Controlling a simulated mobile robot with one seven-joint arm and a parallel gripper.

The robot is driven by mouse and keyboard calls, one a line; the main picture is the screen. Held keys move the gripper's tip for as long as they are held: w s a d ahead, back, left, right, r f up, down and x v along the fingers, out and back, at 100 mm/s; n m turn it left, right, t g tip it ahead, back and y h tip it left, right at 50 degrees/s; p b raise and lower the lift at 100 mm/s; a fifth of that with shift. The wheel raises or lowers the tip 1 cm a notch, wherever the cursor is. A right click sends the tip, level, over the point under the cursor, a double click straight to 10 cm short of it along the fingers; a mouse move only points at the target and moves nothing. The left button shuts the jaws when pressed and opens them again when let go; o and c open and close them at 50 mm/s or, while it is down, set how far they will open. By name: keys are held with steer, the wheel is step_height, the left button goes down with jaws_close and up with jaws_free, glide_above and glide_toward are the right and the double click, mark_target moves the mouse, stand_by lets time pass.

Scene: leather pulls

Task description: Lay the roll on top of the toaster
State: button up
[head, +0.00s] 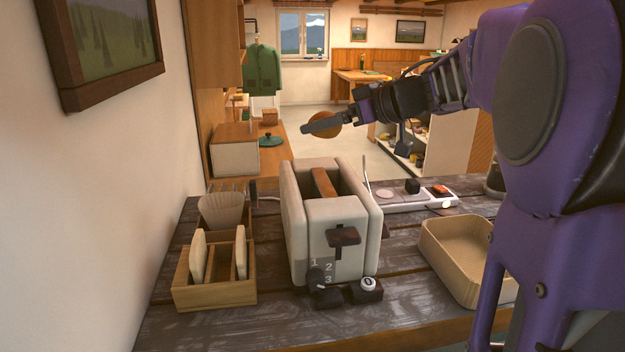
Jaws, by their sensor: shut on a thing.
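The roll (327,134) is round and orange-brown. My gripper (322,126) is shut on it and holds it in the air, above the toaster in the picture. One finger crosses in front of the roll and partly hides it. The cream toaster (318,220) stands upright on the dark wooden counter, with a dark lever on its front and knobs at its base. A brown strip shows in its top opening; I cannot tell whether it is bread. A visible gap separates the roll from the toaster; their exact distance in depth is unclear.
A wooden rack (215,292) with upright slices stands left of the toaster, with a pale fluted cup (222,211) behind it. A wooden bowl (455,262) sits to the right. A white strip with small items (400,199) lies behind right. My arm covers the right side.

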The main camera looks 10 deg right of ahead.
mark_target(324, 183)
step_height(324, 183, down, 10)
steer(key=b, duration=0.3)
stand_by(0.3)
steer(key=shift+f, duration=0.15)
steer(key=o, duration=0.8)
steer(key=shift+c, duration=0.2)
steer(key=shift+o, duration=0.2)
steer(key=shift+r, duration=0.2)
steer(key=p+v, duration=0.1)
steer(key=v, duration=1.1)
steer(key=shift+f+p, duration=0.1)
steer(key=shift+p, duration=0.25)
